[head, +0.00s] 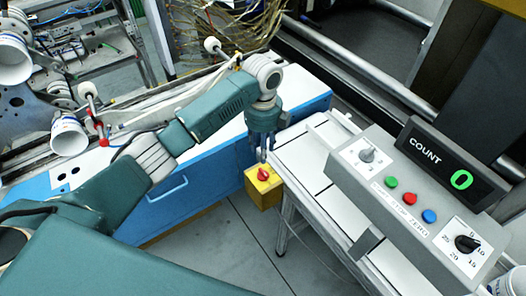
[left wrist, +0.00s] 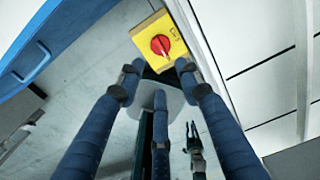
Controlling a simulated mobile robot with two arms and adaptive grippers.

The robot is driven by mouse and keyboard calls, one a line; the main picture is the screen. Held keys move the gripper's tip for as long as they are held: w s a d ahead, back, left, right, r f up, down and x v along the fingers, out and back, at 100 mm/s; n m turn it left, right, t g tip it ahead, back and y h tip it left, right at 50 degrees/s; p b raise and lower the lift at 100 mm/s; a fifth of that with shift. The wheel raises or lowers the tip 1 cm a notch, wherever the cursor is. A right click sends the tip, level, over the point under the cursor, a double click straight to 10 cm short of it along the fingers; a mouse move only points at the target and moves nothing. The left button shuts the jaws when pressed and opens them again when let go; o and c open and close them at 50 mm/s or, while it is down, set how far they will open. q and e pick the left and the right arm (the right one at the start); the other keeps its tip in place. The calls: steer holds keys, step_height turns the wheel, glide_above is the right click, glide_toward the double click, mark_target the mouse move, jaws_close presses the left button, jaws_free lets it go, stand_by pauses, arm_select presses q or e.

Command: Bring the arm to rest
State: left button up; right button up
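My left arm reaches in from the left in the head view. Its gripper (head: 265,146) hangs pointing down, just above a yellow switch box with a red rotary knob (head: 263,174). In the left wrist view the blue fingers of the gripper (left wrist: 158,82) are spread apart with nothing between them. The red knob (left wrist: 161,45) lies beyond the fingertips; I cannot tell whether any finger touches the box.
A grey control panel (head: 400,190) with buttons and dials stands at the right. Its count display (head: 440,165) reads a green 0. A blue cabinet (head: 190,185) with a white top lies under my arm. White rolls (head: 68,135) are at the left. Floor is clear below.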

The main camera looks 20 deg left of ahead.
stand_by(0.3)
arm_select(q)
steer(key=s+d+f+n+t+h, duration=0.1)
steer(key=s+d+f+n, duration=0.35)
steer(key=s, duration=0.35)
steer(key=s+d+f+n+t+h, duration=0.1)
steer(key=s+d+f+n, duration=0.2)
steer(key=s+f+n, duration=0.35)
steer(key=s+a+r+n+t+y, duration=0.1)
steer(key=s+a+r+n, duration=0.2)
steer(key=s+a+n, duration=0.4)
steer(key=s+a+r+n+t+y, duration=0.15)
steer(key=s+a+n, duration=0.3)
steer(key=s, duration=0.45)
step_height(320, 180, down, 29)
steer(key=s+n+g+b, duration=0.1)
steer(key=s+g+b, duration=0.1)
steer(key=b, duration=0.2)
steer(key=s+a+f+g+b, duration=0.1)
steer(key=s+a+f+b, duration=0.1)
steer(key=s+f, duration=1.5)
step_height(320, 180, down, 2)
steer(key=shift+s+a+f+b, duration=0.15)
steer(key=shift+a+f+b, duration=0.05)
steer(key=shift+f+b, duration=0.1)
